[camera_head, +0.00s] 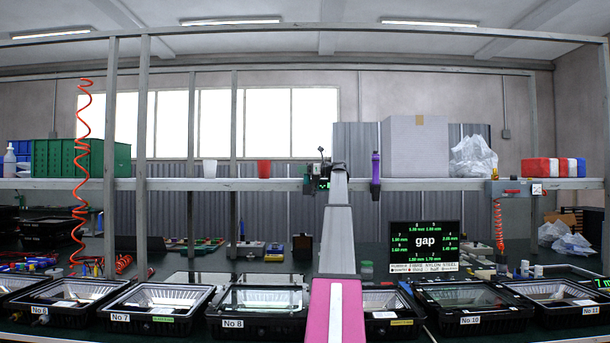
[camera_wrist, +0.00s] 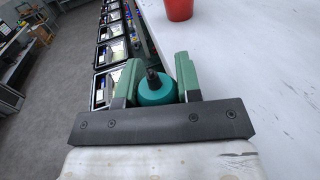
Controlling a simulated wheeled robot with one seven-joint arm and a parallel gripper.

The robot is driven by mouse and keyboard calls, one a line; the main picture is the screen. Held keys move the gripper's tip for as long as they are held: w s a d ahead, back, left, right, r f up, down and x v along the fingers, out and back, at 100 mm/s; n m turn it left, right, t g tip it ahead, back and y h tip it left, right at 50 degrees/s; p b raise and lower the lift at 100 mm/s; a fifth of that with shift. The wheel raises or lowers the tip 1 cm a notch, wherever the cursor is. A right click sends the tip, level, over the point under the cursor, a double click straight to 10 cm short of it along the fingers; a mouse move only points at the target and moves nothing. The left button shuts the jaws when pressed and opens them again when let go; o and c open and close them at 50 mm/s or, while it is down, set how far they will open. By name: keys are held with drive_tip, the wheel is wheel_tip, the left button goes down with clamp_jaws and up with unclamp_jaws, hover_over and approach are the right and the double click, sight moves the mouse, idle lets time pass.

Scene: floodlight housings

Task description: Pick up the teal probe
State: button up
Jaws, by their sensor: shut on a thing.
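The teal probe (camera_wrist: 156,90) shows in the wrist view as a round teal body with a dark stub on top. It sits between the two green fingers of my gripper (camera_wrist: 158,78), which is shut on it. The probe is beside the edge of the white shelf (camera_wrist: 240,75). In the head view my gripper (camera_head: 317,183) is small and partly hidden by my arm, at the shelf's height. I cannot make out the probe there.
A red cup (camera_head: 263,168) stands on the shelf, with a white cup (camera_head: 210,169) left of it. Right of my arm are a purple object (camera_head: 375,172) at the shelf edge and a big grey box (camera_head: 414,147). Floodlight housings (camera_head: 260,300) line the bench below. Uprights (camera_head: 145,150) stand left.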

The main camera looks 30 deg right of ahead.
drive_tip(key=s+a+r, duration=0.5)
drive_tip(key=a+r, duration=0.5)
drive_tip(key=r, duration=0.1)
drive_tip(key=shift+s, duration=0.4)
drive_tip(key=shift+o, duration=1.4)
drive_tip(key=shift+c, duration=0.9)
